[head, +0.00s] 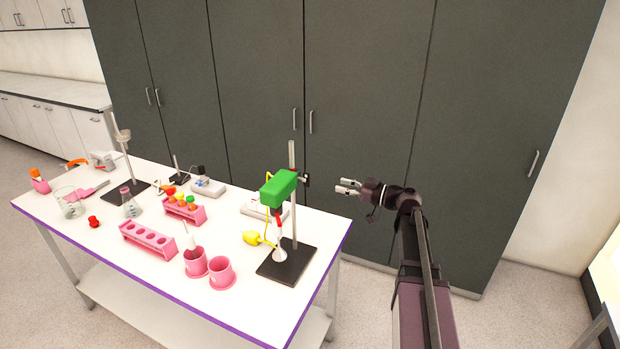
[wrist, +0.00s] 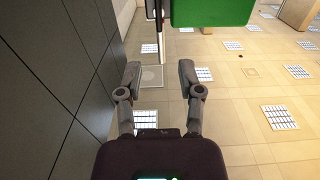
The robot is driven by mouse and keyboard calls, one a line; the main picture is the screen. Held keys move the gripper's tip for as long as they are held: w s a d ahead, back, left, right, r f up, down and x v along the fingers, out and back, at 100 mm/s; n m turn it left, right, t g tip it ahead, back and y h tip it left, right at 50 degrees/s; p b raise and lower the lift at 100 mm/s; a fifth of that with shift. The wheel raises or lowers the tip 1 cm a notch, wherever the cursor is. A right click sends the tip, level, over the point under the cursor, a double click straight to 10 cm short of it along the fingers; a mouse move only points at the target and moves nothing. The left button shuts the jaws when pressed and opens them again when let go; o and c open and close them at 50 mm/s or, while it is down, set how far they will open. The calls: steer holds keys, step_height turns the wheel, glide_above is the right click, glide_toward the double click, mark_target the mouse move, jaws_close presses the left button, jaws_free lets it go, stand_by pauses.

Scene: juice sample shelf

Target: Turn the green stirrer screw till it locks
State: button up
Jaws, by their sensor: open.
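The green stirrer (head: 278,188) is a bright green block clamped high on a grey upright rod (head: 292,156) at the table's right end. A small black clamp screw (head: 304,179) sticks out to the right of the rod, behind the block. In the wrist view the green block (wrist: 210,12) fills part of the top edge, and a dark piece that may be the clamp (wrist: 151,9) is cut off beside it. My gripper (head: 342,186) is open and empty, a short way right of the screw and apart from it. In the wrist view the two fingers (wrist: 159,66) have nothing between them.
The stand's black base (head: 288,262) carries a small flask (head: 280,254) under the stirrer. Pink beakers (head: 221,273), a pink rack (head: 148,241) and a yellow bulb (head: 252,238) stand to the left. Dark cabinets (head: 366,90) rise behind. The air around my gripper looks clear.

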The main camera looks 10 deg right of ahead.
mark_target(309, 177)
steer(key=x, duration=1.1)
steer(key=shift+w+a, duration=0.15)
steer(key=shift+a, duration=0.05)
jaws_close()
